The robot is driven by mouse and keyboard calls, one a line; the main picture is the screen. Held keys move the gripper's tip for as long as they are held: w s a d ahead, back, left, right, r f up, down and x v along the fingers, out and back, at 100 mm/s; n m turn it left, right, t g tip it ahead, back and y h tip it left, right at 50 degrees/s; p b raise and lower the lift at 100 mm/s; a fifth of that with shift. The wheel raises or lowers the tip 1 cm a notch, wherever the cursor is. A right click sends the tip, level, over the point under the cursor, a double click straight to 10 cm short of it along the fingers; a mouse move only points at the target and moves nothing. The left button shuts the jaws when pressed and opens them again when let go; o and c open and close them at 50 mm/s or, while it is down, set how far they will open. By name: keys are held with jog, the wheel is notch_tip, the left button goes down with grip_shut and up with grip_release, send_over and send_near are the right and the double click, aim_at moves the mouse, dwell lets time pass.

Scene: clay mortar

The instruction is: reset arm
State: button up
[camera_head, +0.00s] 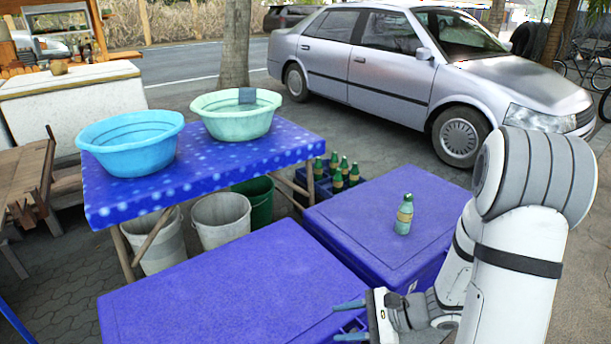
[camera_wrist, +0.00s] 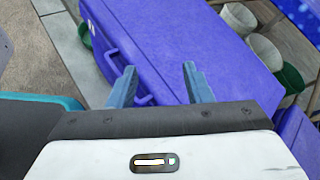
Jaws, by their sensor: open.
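My gripper (camera_head: 350,320) is at the bottom of the head view, beside the right edge of the near blue box (camera_head: 220,285). Its two blue fingers are apart with nothing between them. In the wrist view my gripper (camera_wrist: 157,88) points at a blue box with a handle (camera_wrist: 122,75); the fingers overlap the box's edge in the picture, and I cannot tell whether they touch it. My white arm rises at the right of the head view.
A green bottle (camera_head: 404,214) stands upright on the far blue box (camera_head: 345,225). A blue basin (camera_head: 130,145) and a green basin (camera_head: 235,120) sit on a blue-clothed table (camera_head: 200,165). Buckets (camera_head: 220,220) and a bottle crate (camera_head: 325,190) are beneath or beside it. A silver car (camera_head: 390,75) is behind.

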jog(key=s+d+r+n+h+p, duration=0.2)
jog(key=s+r+n+h+p, duration=0.1)
jog(key=r, duration=0.8)
jog(key=s+d+r+n+h+p, duration=0.2)
jog(key=r+n+h+p, duration=0.3)
jog(key=r, duration=0.6)
jog(key=s+d+r+n+h+p, duration=0.2)
jog(key=s+r+n+h+p, duration=0.2)
jog(key=r+n+p, duration=0.3)
jog(key=p+v, duration=0.1)
jog(key=v, duration=0.3)
jog(key=shift+s, duration=0.15)
